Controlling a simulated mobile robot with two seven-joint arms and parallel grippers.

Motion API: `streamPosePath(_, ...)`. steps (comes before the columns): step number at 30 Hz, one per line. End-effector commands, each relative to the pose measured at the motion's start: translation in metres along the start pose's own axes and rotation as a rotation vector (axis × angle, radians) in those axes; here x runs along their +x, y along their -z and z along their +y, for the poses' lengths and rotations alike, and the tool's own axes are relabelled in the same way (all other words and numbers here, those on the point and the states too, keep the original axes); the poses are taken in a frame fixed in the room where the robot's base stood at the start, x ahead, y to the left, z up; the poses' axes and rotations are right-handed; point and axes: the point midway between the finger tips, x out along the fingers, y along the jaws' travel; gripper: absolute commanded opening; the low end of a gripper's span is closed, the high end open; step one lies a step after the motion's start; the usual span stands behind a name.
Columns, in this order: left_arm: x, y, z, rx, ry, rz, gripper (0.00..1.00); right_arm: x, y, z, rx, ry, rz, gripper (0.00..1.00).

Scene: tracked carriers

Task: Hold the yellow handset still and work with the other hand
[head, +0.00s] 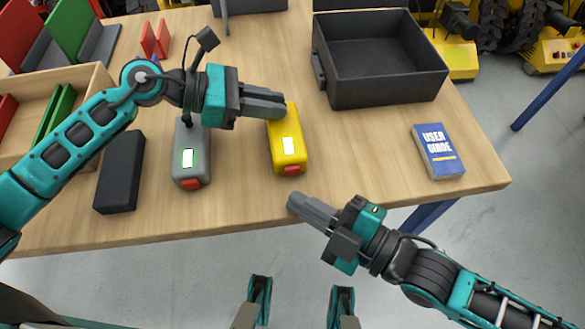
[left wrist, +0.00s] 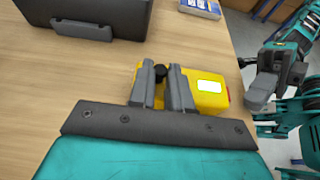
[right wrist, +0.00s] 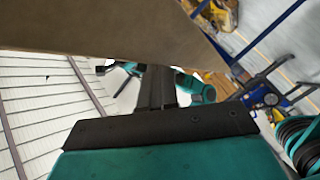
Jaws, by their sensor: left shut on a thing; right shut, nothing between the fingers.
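The yellow handset (head: 286,148) lies on the table near its front edge, with a lit white screen and a red part at its near end. My left gripper (head: 284,105) is shut on its far end; the fingers hide part of it. In the left wrist view the handset (left wrist: 209,92) sits between the fingers (left wrist: 161,88), with a black knob or stub beside them.
A grey handset (head: 190,150) and a black case (head: 120,172) lie left of the yellow one. A dark bin (head: 385,95) stands at the back, a blue user guide (head: 438,152) at right. A wooden crate (head: 98,78) stands at left. Table between handset and guide is clear.

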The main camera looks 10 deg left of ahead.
Motion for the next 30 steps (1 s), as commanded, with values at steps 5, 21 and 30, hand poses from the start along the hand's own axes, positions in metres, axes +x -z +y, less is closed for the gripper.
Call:
streamPosePath(5,0.0,-0.0003,0.0002,0.0,-0.001,-0.001,0.0,0.0094,-0.0063,0.0069,0.0,0.0,0.001,0.0)
streamPosePath(21,0.0,-0.0003,0.0002,0.0,-0.001,-0.001,0.0,0.0115,-0.0079,0.0086,0.001,0.0,0.001,0.0)
streamPosePath(30,-0.0001,-0.0003,0.0002,0.0,-0.001,-0.001,0.0,0.0114,-0.0079,0.0086,0.001,0.0,0.0,0.0)
